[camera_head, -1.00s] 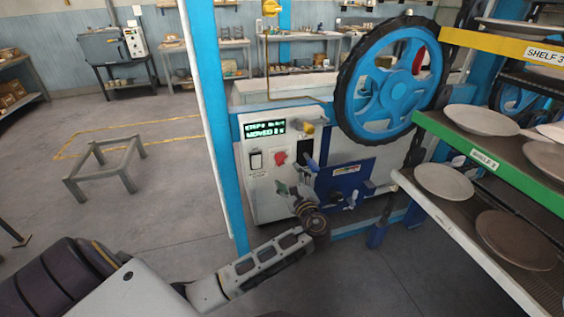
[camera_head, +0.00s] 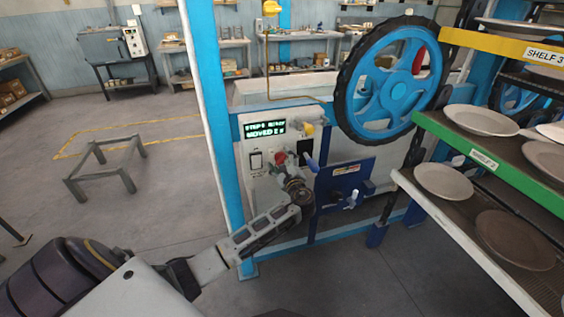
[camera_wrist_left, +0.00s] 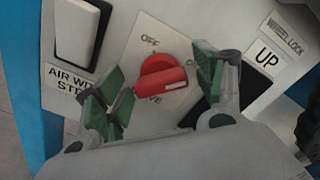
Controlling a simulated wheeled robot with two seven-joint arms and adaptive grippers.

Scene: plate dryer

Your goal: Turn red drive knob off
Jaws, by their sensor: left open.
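The red drive knob (camera_wrist_left: 162,77) sits on the white control panel. In the left wrist view its bar lies nearly level, between an "OFF" label above and a partly hidden label ending in "VE" below. In the head view the knob (camera_head: 280,158) shows just above my left gripper (camera_head: 288,173). In the left wrist view my left gripper (camera_wrist_left: 158,88) is open, with green finger pads on either side of the knob. I see a gap between the knob and each pad; depth to the panel is hard to judge. My right gripper is in neither view.
A black-and-white rocker switch (camera_wrist_left: 83,28) is left of the knob. A black "UP" control (camera_wrist_left: 248,80) is close to the right finger. A blue lever (camera_head: 312,163), a yellow knob (camera_head: 308,129) and the blue wheel (camera_head: 393,82) are nearby. Plate shelves (camera_head: 480,155) stand at the right.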

